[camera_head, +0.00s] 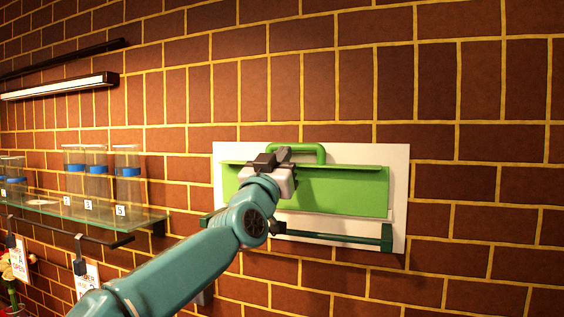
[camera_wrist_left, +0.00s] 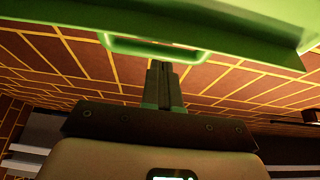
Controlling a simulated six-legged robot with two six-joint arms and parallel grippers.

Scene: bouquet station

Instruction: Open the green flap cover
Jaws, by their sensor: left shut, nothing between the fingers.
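The green flap cover (camera_head: 345,190) is on a white panel (camera_head: 400,165) fixed to the brick wall. Its green loop handle (camera_head: 315,147) stands up from the top edge. I cannot tell how far the flap stands from the panel. My left gripper (camera_head: 283,154) is at the handle's left part, with its wrist covering part of the flap. In the left wrist view, the flap (camera_wrist_left: 230,25) spans the top and its handle (camera_wrist_left: 130,46) lies just beyond the fingertips. The left fingers (camera_wrist_left: 160,68) are together and empty. I cannot tell whether they touch the handle. My right gripper is not in view.
A dark green bar (camera_head: 335,237) runs along the panel's lower edge. At the left, a glass shelf (camera_head: 110,215) carries several clear jars with blue bands (camera_head: 128,171). A dark rail with a white strip (camera_head: 60,88) is above it. The wall right of the panel is clear.

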